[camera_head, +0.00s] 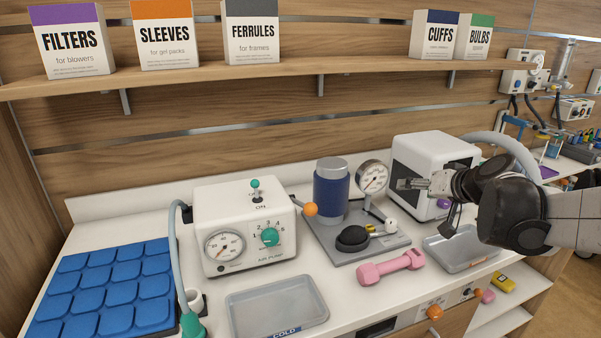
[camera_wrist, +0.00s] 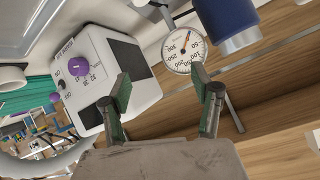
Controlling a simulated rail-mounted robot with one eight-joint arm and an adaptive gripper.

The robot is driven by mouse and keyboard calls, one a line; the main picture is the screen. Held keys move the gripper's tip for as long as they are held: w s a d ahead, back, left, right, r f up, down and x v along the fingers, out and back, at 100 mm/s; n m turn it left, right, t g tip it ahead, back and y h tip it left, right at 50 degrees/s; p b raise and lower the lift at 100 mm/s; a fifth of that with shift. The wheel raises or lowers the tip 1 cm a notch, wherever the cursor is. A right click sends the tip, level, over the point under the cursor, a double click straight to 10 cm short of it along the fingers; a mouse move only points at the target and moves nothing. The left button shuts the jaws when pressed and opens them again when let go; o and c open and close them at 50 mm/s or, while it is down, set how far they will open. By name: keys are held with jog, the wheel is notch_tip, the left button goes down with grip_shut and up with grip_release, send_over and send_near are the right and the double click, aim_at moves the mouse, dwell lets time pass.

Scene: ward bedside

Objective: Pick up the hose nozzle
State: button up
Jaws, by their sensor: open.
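The white air pump (camera_head: 245,225) stands at the left middle of the counter. A pale blue-grey hose (camera_head: 174,245) curves down its left side to a teal and white end piece (camera_head: 191,326) near the counter's front, which looks like the hose nozzle. A dark-mouthed white holder (camera_head: 194,301) is beside it. My gripper (camera_head: 413,184) is far to the right, raised in front of the white box-shaped machine (camera_head: 437,150). In the wrist view my gripper (camera_wrist: 165,98) has its green-padded fingers apart with nothing between them. The nozzle is not in the wrist view.
A blue padded tray (camera_head: 100,290) lies left of the hose. A grey COLD tray (camera_head: 277,306) lies in front of the pump. A gauge stand with a blue cylinder (camera_head: 331,190), a pink dumbbell (camera_head: 391,269) and another grey tray (camera_head: 462,250) lie between or near. A shelf (camera_head: 300,68) overhangs behind.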

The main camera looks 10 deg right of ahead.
jog(key=s+d+f+h, duration=0.2)
jog(key=s+d, duration=0.4)
jog(key=d, duration=0.5)
jog(key=s+d+f+t+h, duration=0.15)
jog(key=s+d, duration=0.35)
jog(key=d, duration=0.5)
jog(key=s+d+f+h, duration=0.1)
jog(key=s+d+f, duration=0.2)
jog(key=s+d, duration=0.55)
jog(key=x, duration=0.3)
jog(key=d+b+x, duration=0.1)
jog(key=x, duration=0.7)
jog(key=shift+w+d+r+b, duration=0.1)
jog(key=shift+d+r+b, duration=0.1)
jog(key=shift+r+b, duration=0.15)
jog(key=shift+g, duration=0.25)
jog(key=shift+f+x, duration=0.15)
jog(key=shift+x, duration=1.15)
jog(key=shift+f+x, duration=0.15)
jog(key=shift+x, duration=1.2)
jog(key=shift+a, duration=0.2)
jog(key=shift+c, duration=0.5)
jog(key=c, duration=1.2)
jog(key=shift+r, duration=0.2)
